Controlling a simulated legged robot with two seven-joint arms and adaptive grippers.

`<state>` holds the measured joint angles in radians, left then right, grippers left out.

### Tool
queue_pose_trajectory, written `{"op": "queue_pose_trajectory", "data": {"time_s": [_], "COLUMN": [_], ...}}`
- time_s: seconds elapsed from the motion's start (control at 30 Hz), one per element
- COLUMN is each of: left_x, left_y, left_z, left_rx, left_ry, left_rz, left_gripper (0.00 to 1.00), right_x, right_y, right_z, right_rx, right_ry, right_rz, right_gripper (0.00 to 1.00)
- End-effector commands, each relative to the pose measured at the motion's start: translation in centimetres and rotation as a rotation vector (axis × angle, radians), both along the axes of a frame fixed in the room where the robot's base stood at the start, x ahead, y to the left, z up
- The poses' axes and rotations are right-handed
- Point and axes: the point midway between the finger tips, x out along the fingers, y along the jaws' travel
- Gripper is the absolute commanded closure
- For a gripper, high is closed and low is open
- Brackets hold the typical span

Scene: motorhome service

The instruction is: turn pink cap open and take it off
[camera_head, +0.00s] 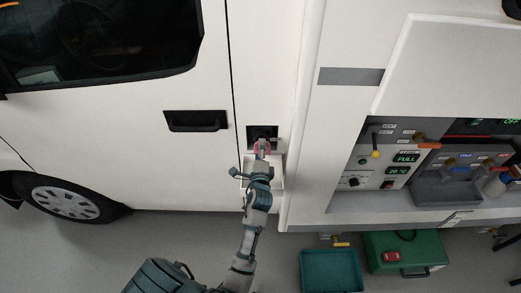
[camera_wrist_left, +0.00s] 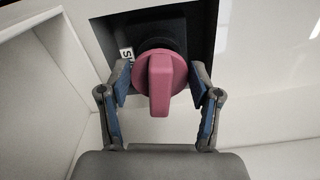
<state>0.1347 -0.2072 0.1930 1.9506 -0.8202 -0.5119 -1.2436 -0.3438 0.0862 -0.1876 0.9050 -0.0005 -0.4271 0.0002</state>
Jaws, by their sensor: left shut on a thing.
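The pink cap (camera_head: 262,146) sits at a dark square recess in the white vehicle side. In the left wrist view the cap (camera_wrist_left: 160,85) is a round disc with a raised grip bar that points down. It is in front of a black neck in the recess. My left gripper (camera_head: 261,153) is at the cap. In the left wrist view its two blue-padded fingers (camera_wrist_left: 160,86) are on either side of the cap's rim, shut on it. Whether the cap is loose from the neck cannot be told. My right gripper is not in view.
An open white flap (camera_head: 278,170) is beside and below the recess. A service panel (camera_head: 385,160) with gauges and valves is to the right. A teal tray (camera_head: 331,271) and a green case (camera_head: 408,250) are on the floor. The van's wheel (camera_head: 66,200) is at left.

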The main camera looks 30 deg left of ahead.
Motion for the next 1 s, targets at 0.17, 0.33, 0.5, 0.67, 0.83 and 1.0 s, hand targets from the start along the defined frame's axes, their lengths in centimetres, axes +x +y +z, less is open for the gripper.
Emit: {"op": "queue_pose_trajectory", "data": {"time_s": [0.17,0.33,0.5,0.67,0.83,1.0], "left_x": [0.0,-1.0,-2.3,-3.4,-4.2,-4.3], "left_y": [0.0,-0.6,-1.4,-2.1,-2.6,-2.6], "left_z": [0.0,0.1,0.1,0.0,0.0,0.0], "left_rx": [0.001,0.0,-0.001,-0.001,0.001,0.001], "left_ry": [-0.001,0.0,0.0,0.0,0.001,0.0], "left_rz": [0.0,0.0,-0.001,-0.001,0.0,0.0], "left_gripper": [1.0,1.0,1.0,1.0,1.0,1.0], "right_x": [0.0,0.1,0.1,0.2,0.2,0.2], "right_y": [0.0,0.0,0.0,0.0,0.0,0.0], "right_z": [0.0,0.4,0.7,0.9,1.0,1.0], "right_rx": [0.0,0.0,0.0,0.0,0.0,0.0], "right_ry": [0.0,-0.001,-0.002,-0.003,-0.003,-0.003], "right_rz": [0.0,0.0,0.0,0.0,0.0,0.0], "right_gripper": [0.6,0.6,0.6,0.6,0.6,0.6]}}
